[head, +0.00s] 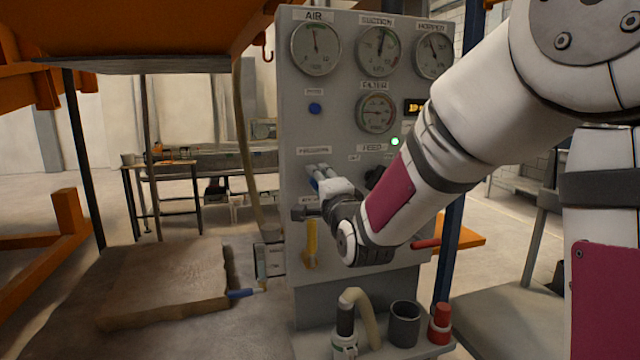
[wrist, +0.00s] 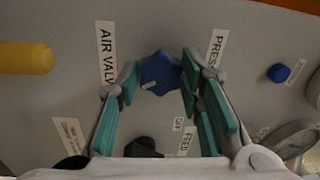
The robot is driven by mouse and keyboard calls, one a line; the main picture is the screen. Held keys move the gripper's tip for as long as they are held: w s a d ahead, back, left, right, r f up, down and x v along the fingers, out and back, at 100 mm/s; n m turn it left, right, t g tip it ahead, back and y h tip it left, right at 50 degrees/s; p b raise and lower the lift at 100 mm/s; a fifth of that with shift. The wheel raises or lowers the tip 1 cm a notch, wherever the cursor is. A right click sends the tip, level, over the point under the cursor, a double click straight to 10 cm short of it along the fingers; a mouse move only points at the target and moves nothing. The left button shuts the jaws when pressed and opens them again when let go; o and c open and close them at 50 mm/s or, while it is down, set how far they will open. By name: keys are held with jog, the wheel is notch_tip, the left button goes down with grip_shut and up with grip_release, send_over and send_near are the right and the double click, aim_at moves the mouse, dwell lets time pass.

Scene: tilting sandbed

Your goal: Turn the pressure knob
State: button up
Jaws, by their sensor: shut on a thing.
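The blue pressure knob (wrist: 160,70) with a pale pointer mark is on the grey panel between the "AIR VALVE" and "PRESSURE" labels. In the wrist view my gripper (wrist: 158,80) has its teal-padded fingers on either side of the knob, shut on it. In the head view my gripper (head: 318,180) reaches the panel (head: 292,115) below the "PRESSURE" label, and the fingers and wrist hide most of the knob.
A yellow handle (head: 311,240) hangs below my gripper; it also shows in the wrist view (wrist: 27,57). A blue button (head: 315,108) and several gauges are above. A dark feed knob (head: 375,177) is close on the right. A grey cup (head: 404,323) stands below.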

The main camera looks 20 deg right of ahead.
jog(key=o, duration=1.2)
jog(key=shift+c, duration=0.2)
jog(key=s, duration=0.7)
jog(key=shift+s+f, duration=0.25)
jog(key=shift+f, duration=0.05)
